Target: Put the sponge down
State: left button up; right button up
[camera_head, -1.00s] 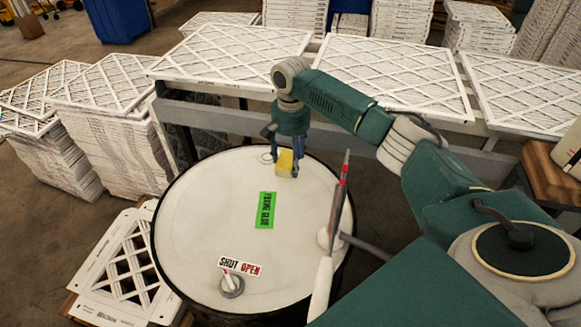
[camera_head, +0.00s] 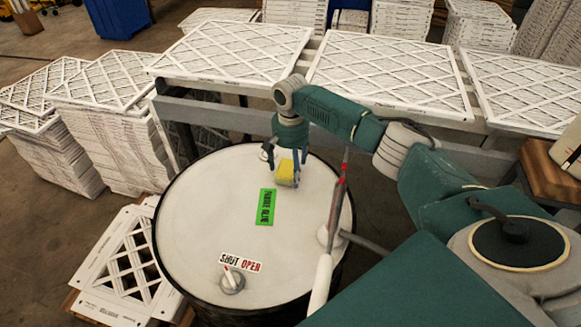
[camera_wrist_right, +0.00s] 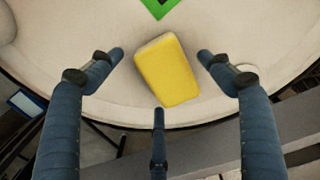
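The yellow sponge (camera_head: 286,174) is on the white lid of the drum (camera_head: 205,205), near its far side and just up and right of the green label. In the right wrist view the sponge (camera_wrist_right: 167,70) lies at a tilt, with gaps between it and the blue fingers on both sides. My right gripper (camera_head: 287,158) is directly over the sponge, its fingers spread around it. The wrist view also shows this open right gripper (camera_wrist_right: 160,56), with a third finger below the sponge. My left gripper is not in view.
A red-and-white lever (camera_head: 337,205) rises at the drum's right side. A shut/open valve knob (camera_head: 232,281) is on the near part of the lid. Framed filters (camera_head: 390,75) lie on the rack behind. Filter stacks (camera_head: 115,145) stand to the left. The lid's left half is clear.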

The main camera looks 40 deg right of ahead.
aim_at(290, 168)
notch_tip(290, 168, up, 12)
jog(key=b, duration=0.3)
jog(key=shift+r, duration=0.2)
jog(key=shift+r, duration=0.1)
dwell(0.5)
